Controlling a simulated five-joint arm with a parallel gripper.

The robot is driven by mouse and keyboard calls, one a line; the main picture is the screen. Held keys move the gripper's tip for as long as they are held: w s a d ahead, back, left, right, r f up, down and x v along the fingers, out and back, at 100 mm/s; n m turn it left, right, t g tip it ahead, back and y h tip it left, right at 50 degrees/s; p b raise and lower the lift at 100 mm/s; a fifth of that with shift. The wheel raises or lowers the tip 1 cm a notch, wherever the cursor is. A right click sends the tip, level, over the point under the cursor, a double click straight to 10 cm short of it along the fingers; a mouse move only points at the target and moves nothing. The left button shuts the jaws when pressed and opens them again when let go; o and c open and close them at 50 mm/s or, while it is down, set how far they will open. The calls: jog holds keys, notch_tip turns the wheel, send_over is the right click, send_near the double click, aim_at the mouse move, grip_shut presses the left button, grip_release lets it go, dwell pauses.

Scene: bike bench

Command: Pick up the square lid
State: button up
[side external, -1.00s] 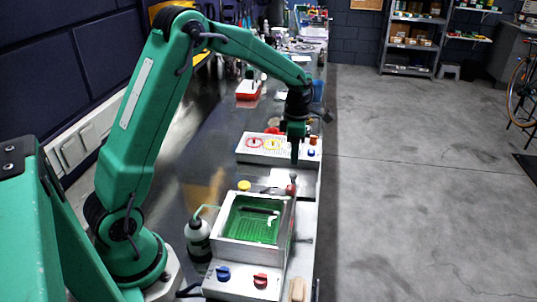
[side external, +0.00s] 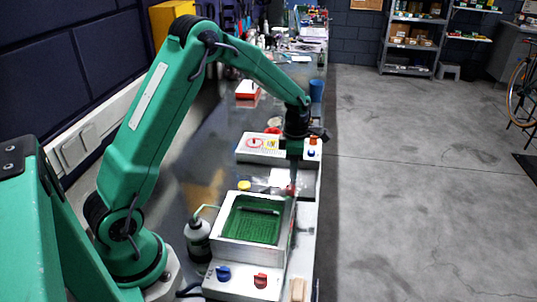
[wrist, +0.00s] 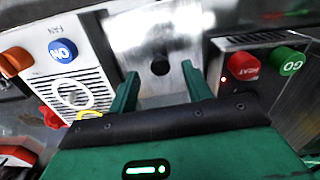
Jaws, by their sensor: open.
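The square lid (wrist: 150,32) looks like a shiny metal plate with a black knob (wrist: 160,65) in the wrist view. In the side view, a bright flat patch (side external: 281,178) behind the green-lined metal bath appears to be the lid, partly hidden by my gripper. My gripper (wrist: 160,76) is open and empty, its two green fingers apart on either side of the knob in the picture. In the side view my gripper (side external: 293,180) points down, low over the bench behind the bath. I cannot tell whether the fingertips are level with the knob.
The metal bath (side external: 225,228) stands in front, with a squeeze bottle (side external: 198,240) on its left. A white panel box (side external: 250,157) with coloured rings and knobs stands behind. In the wrist view, red (wrist: 243,66) and green (wrist: 287,61) buttons lie to the right.

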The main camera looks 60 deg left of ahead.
jog(key=shift+f, duration=1.05)
jog(key=shift+c, duration=0.2)
grip_shut()
